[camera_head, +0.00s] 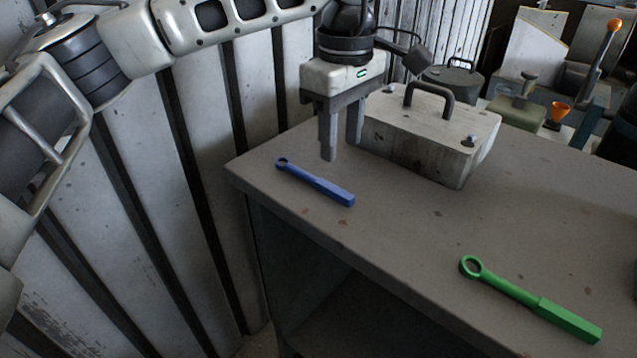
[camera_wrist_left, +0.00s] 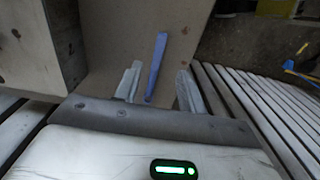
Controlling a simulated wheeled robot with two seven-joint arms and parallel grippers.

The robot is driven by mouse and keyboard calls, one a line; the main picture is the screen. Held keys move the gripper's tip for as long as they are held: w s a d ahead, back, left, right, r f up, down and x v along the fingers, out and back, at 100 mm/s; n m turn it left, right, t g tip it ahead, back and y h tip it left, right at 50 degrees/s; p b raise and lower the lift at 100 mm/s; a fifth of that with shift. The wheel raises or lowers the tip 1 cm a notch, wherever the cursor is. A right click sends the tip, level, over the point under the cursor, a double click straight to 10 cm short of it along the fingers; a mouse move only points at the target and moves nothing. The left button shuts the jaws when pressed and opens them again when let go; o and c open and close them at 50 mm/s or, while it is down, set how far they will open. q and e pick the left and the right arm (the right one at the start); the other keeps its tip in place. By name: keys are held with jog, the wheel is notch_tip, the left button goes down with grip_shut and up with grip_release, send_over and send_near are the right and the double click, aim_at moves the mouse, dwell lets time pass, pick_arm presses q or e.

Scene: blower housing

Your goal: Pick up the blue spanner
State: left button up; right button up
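The blue spanner (camera_head: 315,183) lies flat on the grey table near its left corner, ring end to the left and square handle to the right. My left gripper (camera_head: 342,150) is above the table, pointing down, beyond the spanner in the head view. Its two fingers are apart with nothing between them. In the left wrist view the blue spanner (camera_wrist_left: 156,68) shows between and past the open fingertips (camera_wrist_left: 158,84), apart from them. A green spanner (camera_head: 530,300) lies at the front right of the table. My right gripper is in neither view.
The grey table (camera_head: 400,235) is clear between the two spanners. A pale metal block with a handle (camera_head: 430,135) stands just right of my left gripper. Corrugated wall panels (camera_head: 140,200) rise to the left of the table. Machinery (camera_head: 540,85) stands at the back right.

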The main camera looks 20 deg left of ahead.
aim_at(336, 190)
pick_arm(q)
jog(key=f, duration=0.8)
jog(key=shift+w+a+f, duration=0.1)
jog(key=shift+a+f, duration=0.1)
jog(key=shift+f, duration=0.15)
grip_shut()
